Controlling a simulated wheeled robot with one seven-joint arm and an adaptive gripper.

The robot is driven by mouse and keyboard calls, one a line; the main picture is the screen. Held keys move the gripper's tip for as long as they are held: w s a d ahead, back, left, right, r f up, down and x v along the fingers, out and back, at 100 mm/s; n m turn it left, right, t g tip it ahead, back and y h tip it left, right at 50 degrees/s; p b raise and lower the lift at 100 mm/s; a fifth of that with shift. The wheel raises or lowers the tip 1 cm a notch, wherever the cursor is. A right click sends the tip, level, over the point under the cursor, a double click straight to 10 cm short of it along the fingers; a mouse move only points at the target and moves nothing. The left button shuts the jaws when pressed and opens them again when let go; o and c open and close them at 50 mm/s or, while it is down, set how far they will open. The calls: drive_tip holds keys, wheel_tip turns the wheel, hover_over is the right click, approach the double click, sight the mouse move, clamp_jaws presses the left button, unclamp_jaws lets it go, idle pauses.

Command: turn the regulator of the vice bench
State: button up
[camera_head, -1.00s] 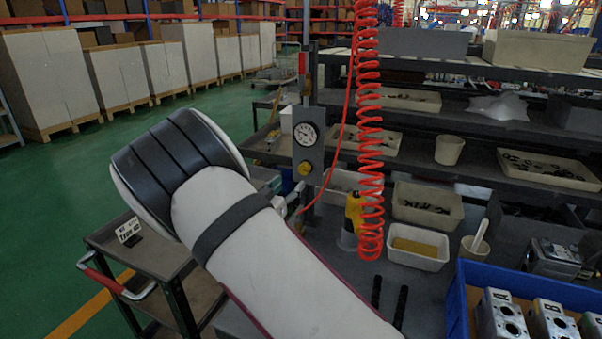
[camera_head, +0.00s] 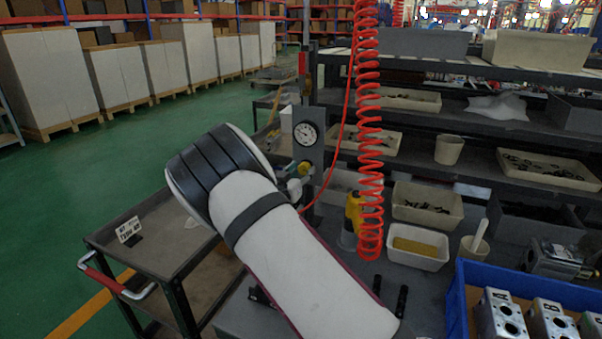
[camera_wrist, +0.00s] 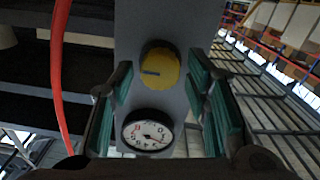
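The regulator is a yellow knob (camera_head: 304,169) on a grey upright panel (camera_head: 309,149), below a round white-faced gauge (camera_head: 306,133). In the wrist view the knob (camera_wrist: 161,69), with a dark bar on its face, lies between my fingers, and the gauge (camera_wrist: 148,131) appears below it. My gripper (camera_wrist: 160,84) is open, with green pads on both sides of the knob and a gap visible on each side. In the head view my arm's wrist hides most of the gripper, which sits just in front of the panel at knob height.
A red coiled hose (camera_head: 369,140) hangs right of the panel. A blue crate (camera_head: 457,302) with metal valve blocks stands at the bottom right. Trays and bins fill the shelves behind. A dark cart (camera_head: 160,250) stands left, with open green floor beyond.

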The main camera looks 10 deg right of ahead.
drive_tip(key=c, duration=0.7)
drive_tip(key=shift+m, duration=0.4)
drive_tip(key=m+b, duration=0.1)
drive_tip(key=m, duration=0.2)
drive_tip(key=m+b, duration=0.1)
drive_tip(key=m, duration=0.2)
drive_tip(key=shift+m+b, duration=0.3)
drive_tip(key=shift+b, duration=0.05)
drive_tip(key=m+b, duration=0.2)
drive_tip(key=m, duration=0.3)
drive_tip(key=shift+f, duration=0.1)
drive_tip(key=m+b, duration=0.3)
drive_tip(key=m, duration=0.2)
drive_tip(key=shift+d+b, duration=0.1)
drive_tip(key=shift+b, duration=0.3)
